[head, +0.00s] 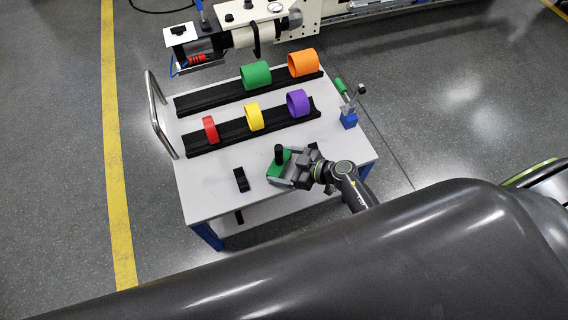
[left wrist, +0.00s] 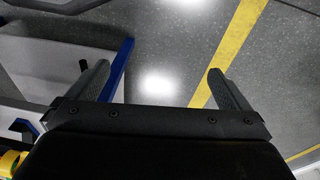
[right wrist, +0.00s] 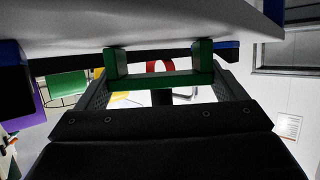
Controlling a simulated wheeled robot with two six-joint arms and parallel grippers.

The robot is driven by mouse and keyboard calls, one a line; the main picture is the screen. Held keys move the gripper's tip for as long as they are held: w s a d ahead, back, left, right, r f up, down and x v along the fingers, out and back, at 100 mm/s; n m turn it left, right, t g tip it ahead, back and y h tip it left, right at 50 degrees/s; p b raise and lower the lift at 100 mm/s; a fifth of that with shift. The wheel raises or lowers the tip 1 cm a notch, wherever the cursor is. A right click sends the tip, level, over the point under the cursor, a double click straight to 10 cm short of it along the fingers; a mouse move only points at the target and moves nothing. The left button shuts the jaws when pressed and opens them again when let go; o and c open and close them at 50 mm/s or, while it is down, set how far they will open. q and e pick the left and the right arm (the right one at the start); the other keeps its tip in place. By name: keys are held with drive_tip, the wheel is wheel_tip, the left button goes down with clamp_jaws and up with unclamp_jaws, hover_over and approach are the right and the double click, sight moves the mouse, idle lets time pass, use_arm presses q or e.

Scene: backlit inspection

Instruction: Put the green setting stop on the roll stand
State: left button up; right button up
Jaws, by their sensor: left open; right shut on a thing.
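The green setting stop (head: 275,168), a green block with an upright black knob, is at the table's near side in the head view. My right gripper (head: 290,172) is shut on it. In the right wrist view the green stop (right wrist: 160,80) spans between the fingers, its two legs toward the pale table surface; I cannot tell whether it touches the table. The roll stand appears as two black rails, a rear one (head: 207,99) and a front one (head: 222,135). My left gripper (left wrist: 160,95) is open and empty, away from the table top; it is outside the head view.
Green (head: 255,75) and orange (head: 303,62) rolls sit on the rear rail. Red (head: 210,129), yellow (head: 254,116) and purple (head: 298,103) rolls sit on the front rail. A small black block (head: 241,179) lies left of the stop. A blue-based fixture (head: 348,118) stands at right.

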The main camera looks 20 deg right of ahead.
sight(285, 164)
drive_tip(key=o, duration=0.9)
drive_tip(key=shift+o, duration=0.2)
drive_tip(key=p+v, duration=0.2)
drive_tip(key=v, duration=0.4)
drive_tip(key=shift+a+r, duration=0.1)
use_arm(q)
wheel_tip(285, 164, down, 6)
drive_tip(key=s+a+g+p, duration=0.1)
drive_tip(key=shift+s+a+f+y, duration=0.15)
drive_tip(key=shift+s+a+y, duration=0.1)
drive_tip(key=shift+y, duration=0.05)
use_arm(e)
drive_tip(key=v, duration=0.6)
